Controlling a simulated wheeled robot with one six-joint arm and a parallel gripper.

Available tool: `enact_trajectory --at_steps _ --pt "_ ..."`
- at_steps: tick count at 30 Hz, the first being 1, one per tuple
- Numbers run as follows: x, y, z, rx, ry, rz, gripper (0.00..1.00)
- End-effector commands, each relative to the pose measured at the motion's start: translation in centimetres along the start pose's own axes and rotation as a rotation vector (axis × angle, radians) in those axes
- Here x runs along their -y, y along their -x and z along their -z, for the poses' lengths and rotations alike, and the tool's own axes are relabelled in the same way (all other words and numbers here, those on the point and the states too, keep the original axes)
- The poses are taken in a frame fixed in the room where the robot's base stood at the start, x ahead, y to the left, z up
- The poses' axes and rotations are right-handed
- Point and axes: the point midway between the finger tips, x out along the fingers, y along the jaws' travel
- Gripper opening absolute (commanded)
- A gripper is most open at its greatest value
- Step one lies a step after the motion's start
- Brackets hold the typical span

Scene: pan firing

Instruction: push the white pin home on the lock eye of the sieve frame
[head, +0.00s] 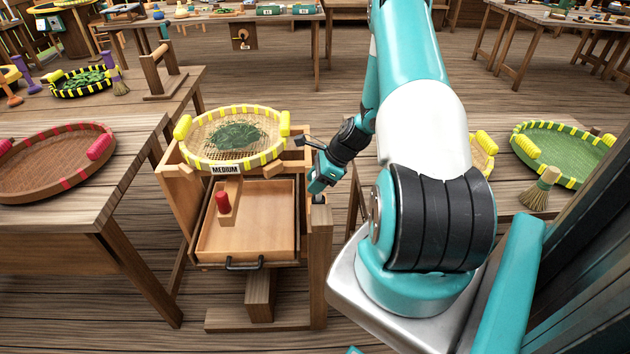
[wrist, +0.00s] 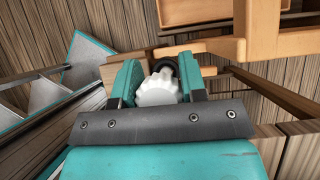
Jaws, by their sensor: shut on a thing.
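The white pin (wrist: 156,92) has a ribbed head and sits between the two teal fingers of my gripper (wrist: 158,76) in the wrist view. My gripper is shut on it. A dark ring, which looks like the lock eye (wrist: 168,64), shows just beyond the pin head. How deep the pin sits in the eye is hidden. In the head view my gripper (head: 318,188) is at the right side of the wooden sieve frame (head: 318,245), by the top of its front right post. The pin cannot be made out there.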

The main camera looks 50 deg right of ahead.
Motion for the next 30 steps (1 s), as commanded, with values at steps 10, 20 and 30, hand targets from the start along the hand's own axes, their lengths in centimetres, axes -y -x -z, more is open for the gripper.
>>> enact_trajectory --at_steps 10,20,30 --pt "0.0 -0.8 0.5 0.000 0.000 0.000 0.15" --pt "0.0 -1.5 1.0 0.000 0.000 0.000 0.15" --pt "0.0 -2.2 1.4 0.000 0.000 0.000 0.15"
